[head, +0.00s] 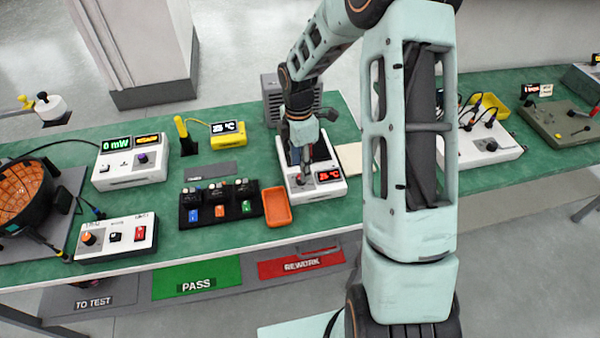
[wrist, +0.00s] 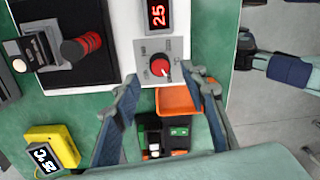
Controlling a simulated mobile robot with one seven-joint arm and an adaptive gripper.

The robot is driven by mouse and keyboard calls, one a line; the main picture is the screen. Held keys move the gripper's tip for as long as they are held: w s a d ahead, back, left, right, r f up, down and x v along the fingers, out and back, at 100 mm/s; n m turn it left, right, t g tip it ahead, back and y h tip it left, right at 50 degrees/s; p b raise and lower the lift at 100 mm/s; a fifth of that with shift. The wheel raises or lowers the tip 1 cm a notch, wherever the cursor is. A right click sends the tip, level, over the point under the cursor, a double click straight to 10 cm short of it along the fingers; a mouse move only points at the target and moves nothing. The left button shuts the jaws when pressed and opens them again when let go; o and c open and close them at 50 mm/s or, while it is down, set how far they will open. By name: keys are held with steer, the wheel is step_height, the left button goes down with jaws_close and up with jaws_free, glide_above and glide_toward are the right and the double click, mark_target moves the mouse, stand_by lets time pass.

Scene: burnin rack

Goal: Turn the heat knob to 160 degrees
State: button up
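The unit's red display (wrist: 158,14) reads 25. In the head view the white unit (head: 335,191) stands mid-bench with its red display (head: 328,175) lit, and my gripper (head: 302,165) is over it, partly hiding the knob. In the wrist view my gripper (wrist: 164,80) is open, its two fingers spread to either side of the knob. I cannot tell whether they touch it.
An orange tray (head: 277,207) lies just left of the unit. A black holder (head: 221,217) with several small modules is further left. A yellow thermometer (head: 229,139) reads 25 °C behind it. A white meter (head: 128,172) stands left. A grey box (head: 273,97) is behind.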

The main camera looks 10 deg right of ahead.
steer(key=shift+s+f, duration=0.1)
steer(key=shift+f, duration=1.85)
jaws_close()
